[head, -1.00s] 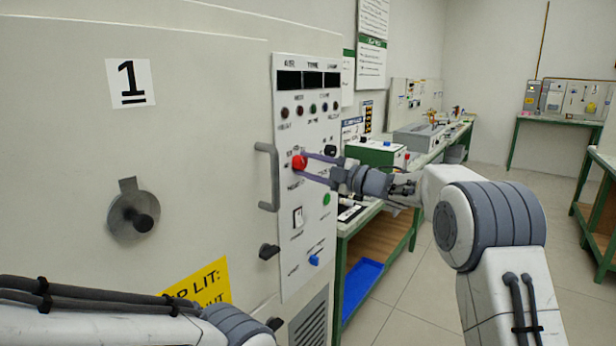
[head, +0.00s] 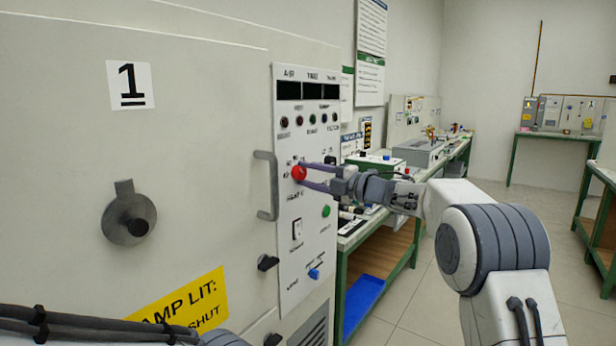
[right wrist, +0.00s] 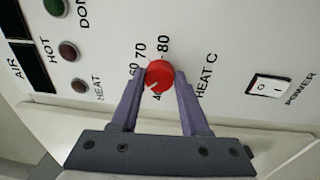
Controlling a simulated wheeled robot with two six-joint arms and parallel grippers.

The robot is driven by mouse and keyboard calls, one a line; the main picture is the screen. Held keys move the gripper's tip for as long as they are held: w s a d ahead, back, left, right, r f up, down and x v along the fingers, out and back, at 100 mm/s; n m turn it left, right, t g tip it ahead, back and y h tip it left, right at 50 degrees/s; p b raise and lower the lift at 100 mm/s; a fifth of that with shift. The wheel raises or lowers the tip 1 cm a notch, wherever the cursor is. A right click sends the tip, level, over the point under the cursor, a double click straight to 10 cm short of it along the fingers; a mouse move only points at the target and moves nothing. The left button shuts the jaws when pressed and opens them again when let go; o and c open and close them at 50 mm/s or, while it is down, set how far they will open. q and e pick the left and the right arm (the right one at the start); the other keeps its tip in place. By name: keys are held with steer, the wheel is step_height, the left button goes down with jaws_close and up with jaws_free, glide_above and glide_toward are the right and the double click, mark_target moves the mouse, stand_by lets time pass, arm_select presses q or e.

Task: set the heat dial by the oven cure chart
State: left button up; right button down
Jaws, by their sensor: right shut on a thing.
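The red heat dial (head: 299,174) is on the white control panel (head: 290,240) of the oven marked 1. In the right wrist view the dial (right wrist: 160,77) has scale numbers around it, with 60, 70 and 80 readable and a 4 partly hidden. A pale pointer line on the dial points to the lower left, toward the partly hidden 4. My right gripper (head: 303,176) is shut on the dial, with its purple fingers (right wrist: 158,88) on either side. The left gripper is out of view; only part of my left arm shows at the bottom left. The cure chart cannot be identified for sure.
A grey door handle (head: 266,186) stands out left of the panel. A power switch (right wrist: 270,88), a green button (head: 326,211) and a blue knob (head: 314,273) are near the dial. A green-framed bench (head: 408,262) stands to the right, with open floor beyond.

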steer(key=shift+c, duration=2)
jaws_free()
steer(key=b+v, duration=0.1)
steer(key=v, duration=0.9)
steer(key=shift+d, duration=0.25)
